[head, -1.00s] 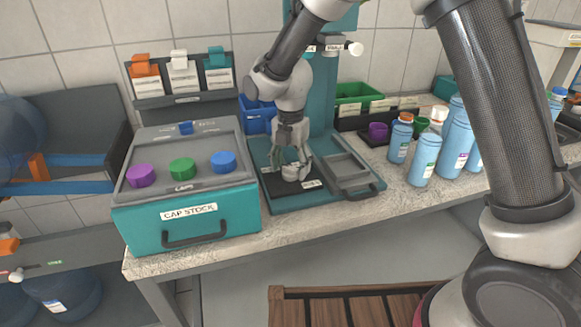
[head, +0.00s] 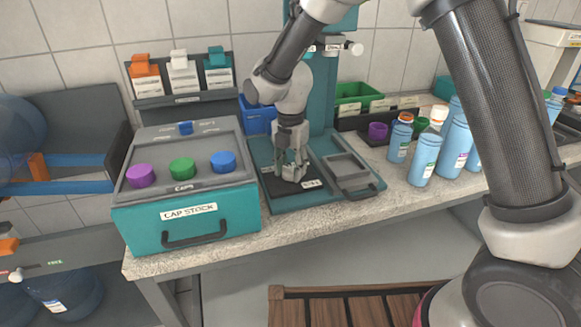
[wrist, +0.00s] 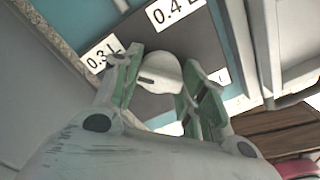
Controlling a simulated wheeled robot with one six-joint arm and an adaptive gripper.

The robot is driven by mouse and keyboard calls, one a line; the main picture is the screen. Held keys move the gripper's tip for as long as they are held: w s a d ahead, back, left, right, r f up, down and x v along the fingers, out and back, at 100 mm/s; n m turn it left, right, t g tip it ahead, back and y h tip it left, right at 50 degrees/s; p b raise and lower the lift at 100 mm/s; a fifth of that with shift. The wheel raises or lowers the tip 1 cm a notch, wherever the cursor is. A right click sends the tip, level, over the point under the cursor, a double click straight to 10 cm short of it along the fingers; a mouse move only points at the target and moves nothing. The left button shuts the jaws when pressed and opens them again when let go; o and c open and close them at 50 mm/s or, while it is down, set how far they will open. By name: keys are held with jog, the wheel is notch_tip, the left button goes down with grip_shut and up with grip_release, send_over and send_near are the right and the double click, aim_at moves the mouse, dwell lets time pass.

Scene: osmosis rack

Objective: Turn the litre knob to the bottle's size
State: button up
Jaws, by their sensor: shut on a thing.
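The litre knob (wrist: 160,74) is a white round knob with a dark pointer slot, on a dark plate on the teal station. In the wrist view the slot lies on its left side, towards the 0.3 L label (wrist: 103,55). A 0.4 label (wrist: 172,10) is at the top. My gripper (wrist: 160,85) is shut on the knob, with one green-padded finger on each side. In the head view my gripper (head: 291,170) points down over the dark plate and mostly hides the knob. Blue bottles (head: 424,160) stand on the counter at right; their size labels are too small to read.
The teal cap stock box (head: 188,228) with purple, green and blue caps stands left of the station. A grey tray with a handle (head: 350,175) is just right of my gripper. A green bin (head: 358,94) and a dark rack (head: 375,120) stand behind.

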jog(key=m, duration=0.4)
jog(key=shift+m, duration=0.3)
jog(key=m, duration=1.3)
jog(key=shift+m, duration=0.3)
jog(key=m, duration=1.3)
jog(key=shift+m, duration=2)
